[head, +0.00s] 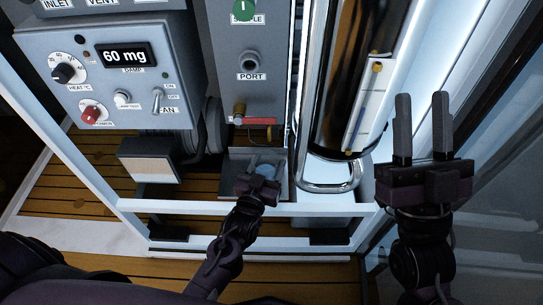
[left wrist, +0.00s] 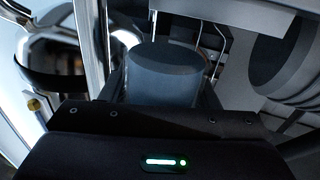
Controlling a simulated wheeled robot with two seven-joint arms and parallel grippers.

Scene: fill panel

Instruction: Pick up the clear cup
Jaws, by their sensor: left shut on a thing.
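The clear cup (head: 267,169) shows as a small bluish shape on the grey tray (head: 282,188) below the port, mostly hidden by my left gripper (head: 264,172). In the left wrist view the cup (left wrist: 165,75) stands upright, straight ahead, close to the gripper body. My left gripper is shut on the cup; its fingertips are hard to make out. My right gripper (head: 423,122) is raised at the right, its two fingers apart with nothing between them.
A valve with a red handle (head: 258,121) sits just above the cup. A tall shiny cylinder (head: 345,80) stands to the right. A white frame bar (head: 240,208) crosses in front, and a grey control panel (head: 110,75) is at the left.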

